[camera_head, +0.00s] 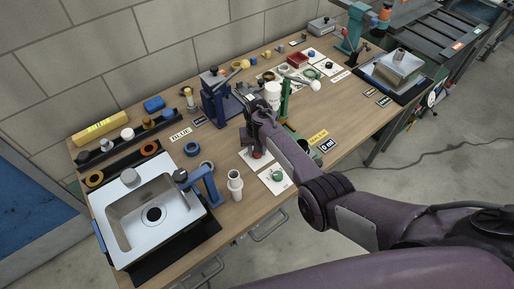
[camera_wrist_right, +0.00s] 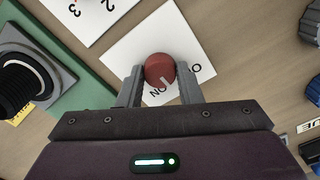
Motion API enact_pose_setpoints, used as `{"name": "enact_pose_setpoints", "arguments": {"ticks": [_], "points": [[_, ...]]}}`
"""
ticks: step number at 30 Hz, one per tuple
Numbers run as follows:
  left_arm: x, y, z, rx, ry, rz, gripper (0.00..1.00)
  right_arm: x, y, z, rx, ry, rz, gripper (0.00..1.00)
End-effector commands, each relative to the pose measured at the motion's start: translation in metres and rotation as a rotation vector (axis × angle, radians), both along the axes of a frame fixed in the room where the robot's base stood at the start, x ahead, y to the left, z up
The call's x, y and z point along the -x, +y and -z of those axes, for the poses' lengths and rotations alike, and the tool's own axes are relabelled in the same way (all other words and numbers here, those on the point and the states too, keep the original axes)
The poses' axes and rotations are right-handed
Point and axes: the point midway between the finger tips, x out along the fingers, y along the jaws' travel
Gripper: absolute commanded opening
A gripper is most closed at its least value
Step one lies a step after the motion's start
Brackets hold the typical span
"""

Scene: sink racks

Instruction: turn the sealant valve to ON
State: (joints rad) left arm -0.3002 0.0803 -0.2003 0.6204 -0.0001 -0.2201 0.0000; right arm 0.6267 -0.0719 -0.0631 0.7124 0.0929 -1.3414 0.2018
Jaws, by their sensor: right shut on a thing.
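The red round valve knob (camera_wrist_right: 159,69) sits on a white card (camera_wrist_right: 134,50) in the right wrist view. The card shows "ON" just below the knob and an "O" at its right; any further letters there are hidden by a finger. A white line on the knob points down toward the "ON" lettering. My right gripper (camera_wrist_right: 161,80) is shut on the knob, one finger on each side. In the head view, my right gripper (camera_head: 254,150) is low over the table, and a bit of the red knob (camera_head: 257,155) shows beside it. My left gripper is not in view.
A second white card with a green knob (camera_head: 277,175) lies close by. A white bottle (camera_head: 235,185) and a sink (camera_head: 152,213) are to the left. A blue stand (camera_head: 217,105) and a green stand (camera_head: 285,98) rise behind. A yellow label (camera_head: 318,136) lies at the right.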

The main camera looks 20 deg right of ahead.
Motion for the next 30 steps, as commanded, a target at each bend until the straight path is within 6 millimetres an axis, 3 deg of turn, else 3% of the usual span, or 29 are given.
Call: {"name": "enact_pose_setpoints", "arguments": {"ticks": [18, 30], "points": [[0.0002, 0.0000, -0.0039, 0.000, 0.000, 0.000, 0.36, 0.0000, 0.0001, 0.0000, -0.001, 0.000, 0.547, 0.09], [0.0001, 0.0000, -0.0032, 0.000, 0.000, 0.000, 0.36, 0.0004, -0.0002, 0.0004, 0.000, 0.000, 0.728, 0.09]]}}
